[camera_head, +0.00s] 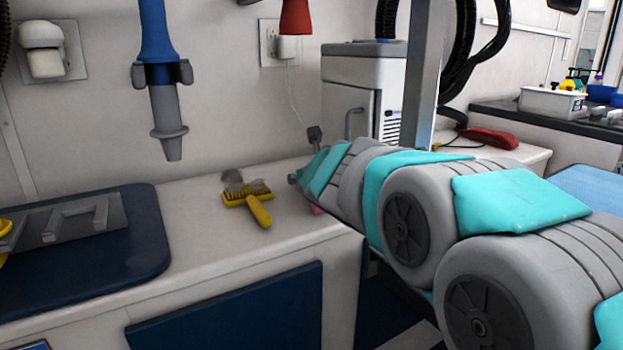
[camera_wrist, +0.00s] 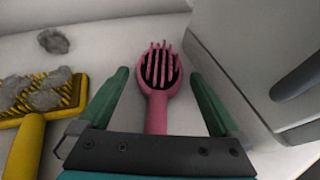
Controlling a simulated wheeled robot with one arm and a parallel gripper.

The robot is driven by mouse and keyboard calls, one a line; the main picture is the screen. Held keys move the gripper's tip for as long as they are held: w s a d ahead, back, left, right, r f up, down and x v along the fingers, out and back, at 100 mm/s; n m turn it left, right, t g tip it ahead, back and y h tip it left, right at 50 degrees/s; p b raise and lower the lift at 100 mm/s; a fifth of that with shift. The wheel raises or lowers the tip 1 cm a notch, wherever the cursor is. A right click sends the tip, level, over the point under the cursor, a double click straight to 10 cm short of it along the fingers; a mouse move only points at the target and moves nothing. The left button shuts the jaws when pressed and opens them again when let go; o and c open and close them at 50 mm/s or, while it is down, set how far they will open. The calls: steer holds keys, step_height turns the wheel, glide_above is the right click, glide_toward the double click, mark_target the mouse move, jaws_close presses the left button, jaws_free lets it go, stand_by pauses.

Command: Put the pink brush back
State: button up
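A pink brush (camera_wrist: 158,82) lies on the white counter in the wrist view, bristles up and handle toward my gripper. My gripper (camera_wrist: 160,85) is open, with one green finger on each side of the brush and a visible gap to both. In the head view my arm hides most of the brush; only a small pink bit (camera_head: 317,210) shows below my wrist.
A yellow brush (camera_head: 258,208) with grey fur clumps lies just left. A white cabinet (camera_head: 362,90) stands close on the right. A dark blue mat (camera_head: 120,265) with a grey holder (camera_head: 75,222) lies at left. A blue-grey dryer nozzle (camera_head: 165,110) hangs above the counter.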

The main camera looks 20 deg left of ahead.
steer(key=shift+r, duration=0.15)
steer(key=shift+s+d+r, duration=0.15)
steer(key=shift+s+r, duration=0.05)
steer(key=shift+s, duration=0.1)
steer(key=p+v, duration=0.1)
steer(key=v, duration=0.9)
steer(key=shift+p, duration=0.3)
steer(key=shift+s+d+r, duration=0.2)
steer(key=shift+s+d, duration=0.1)
steer(key=shift+s, duration=0.25)
